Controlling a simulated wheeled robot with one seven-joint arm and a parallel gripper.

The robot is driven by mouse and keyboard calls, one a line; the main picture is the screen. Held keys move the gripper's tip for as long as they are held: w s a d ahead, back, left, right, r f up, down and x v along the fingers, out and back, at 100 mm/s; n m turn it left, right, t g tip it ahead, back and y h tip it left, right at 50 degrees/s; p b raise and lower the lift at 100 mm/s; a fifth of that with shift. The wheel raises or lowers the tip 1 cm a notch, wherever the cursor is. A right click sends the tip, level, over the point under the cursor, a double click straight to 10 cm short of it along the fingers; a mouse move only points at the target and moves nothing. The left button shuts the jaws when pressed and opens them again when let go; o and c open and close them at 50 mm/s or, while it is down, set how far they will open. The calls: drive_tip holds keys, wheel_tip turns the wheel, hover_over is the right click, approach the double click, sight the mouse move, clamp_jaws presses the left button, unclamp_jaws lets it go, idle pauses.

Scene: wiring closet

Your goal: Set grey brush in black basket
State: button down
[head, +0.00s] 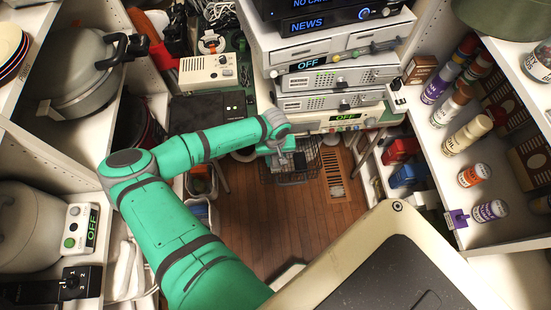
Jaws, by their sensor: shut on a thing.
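My gripper (285,157) is at the end of my green arm, near the middle of the view, and points downward. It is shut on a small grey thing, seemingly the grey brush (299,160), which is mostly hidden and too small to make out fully. The black basket (291,179) is a dark wire basket low down, just below the gripper in the picture. The gripper and the grey thing overlap the basket's upper part in this view. I cannot tell how high they are above it, or whether the brush touches it.
A stack of grey electronic units (335,78) stands behind the basket. A right-hand shelf (425,140) carries several bottles and jars. Pots and appliances fill the left shelves. The wooden floor (285,225) in front of the basket is clear, with a floor vent (333,174) to its right.

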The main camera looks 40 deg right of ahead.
sight(275, 159)
drive_tip(key=shift+f, duration=0.15)
drive_tip(key=c, duration=1.4)
unclamp_jaws()
drive_tip(key=shift+s+d, duration=0.1)
drive_tip(key=shift+o, duration=0.5)
wheel_tip(275, 159, up, 13)
